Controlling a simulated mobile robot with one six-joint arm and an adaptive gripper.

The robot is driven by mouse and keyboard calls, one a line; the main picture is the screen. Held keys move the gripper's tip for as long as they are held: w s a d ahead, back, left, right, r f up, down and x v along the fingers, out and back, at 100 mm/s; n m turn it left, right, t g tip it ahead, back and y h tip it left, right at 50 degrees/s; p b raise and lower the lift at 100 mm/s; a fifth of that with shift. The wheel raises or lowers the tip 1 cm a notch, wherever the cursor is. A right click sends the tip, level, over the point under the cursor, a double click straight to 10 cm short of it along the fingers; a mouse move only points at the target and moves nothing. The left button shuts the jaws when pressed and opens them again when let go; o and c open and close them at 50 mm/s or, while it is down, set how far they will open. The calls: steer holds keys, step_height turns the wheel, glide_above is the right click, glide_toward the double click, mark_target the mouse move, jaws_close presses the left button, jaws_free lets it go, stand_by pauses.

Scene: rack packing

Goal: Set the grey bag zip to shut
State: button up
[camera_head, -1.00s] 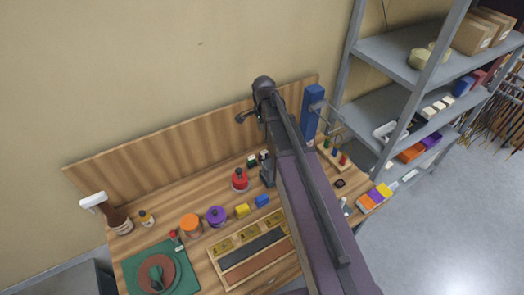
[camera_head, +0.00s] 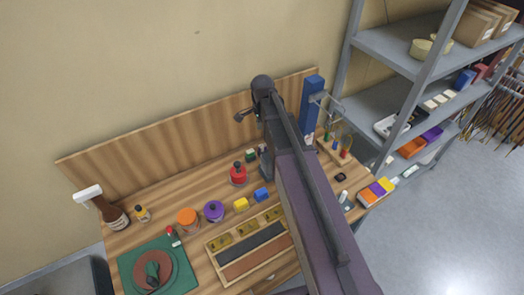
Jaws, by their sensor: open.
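I cannot make out a grey bag or its zip for certain. A grey, dark-edged thing (camera_head: 62,276) is cut off at the lower left, beside the bench; I cannot tell what it is. My arm reaches up through the middle of the view and covers part of the bench. My gripper (camera_head: 243,115) shows as small dark parts at the arm's far end, in front of the wooden back board. It looks open, with nothing seen in it.
A blue post (camera_head: 312,98) stands behind my arm. Grey shelves (camera_head: 378,48) stand at right, with open floor (camera_head: 430,245) before them.

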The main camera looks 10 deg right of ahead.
mark_target(262, 150)
steer(key=shift+f+b, duration=4.85)
steer(key=shift+f, duration=0.35)
jaws_close()
